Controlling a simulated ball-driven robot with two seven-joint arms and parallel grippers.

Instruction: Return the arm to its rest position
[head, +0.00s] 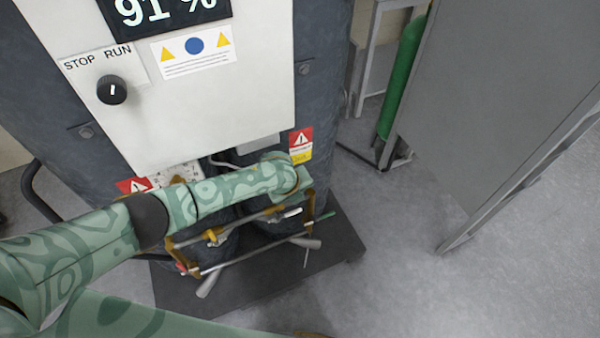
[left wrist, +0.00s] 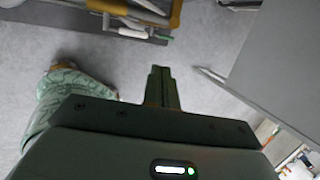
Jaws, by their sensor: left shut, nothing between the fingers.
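My left arm (head: 240,192), pale green with a darker swirl pattern, comes in from the left in the head view. It reaches across in front of the machine's lower part, and its far end is by the red and yellow warning label. Its gripper cannot be made out in the head view. In the left wrist view, my left gripper (left wrist: 162,88) has its fingers together, with nothing between them, over grey floor. Another patterned green arm part shows along the bottom left of the head view. My right gripper is not in view.
The machine's white panel (head: 200,115) has a black STOP/RUN knob (head: 112,90) and a display reading 91 %. Pipes and valve handles (head: 212,283) stand close under my arm. Floor between is clear.

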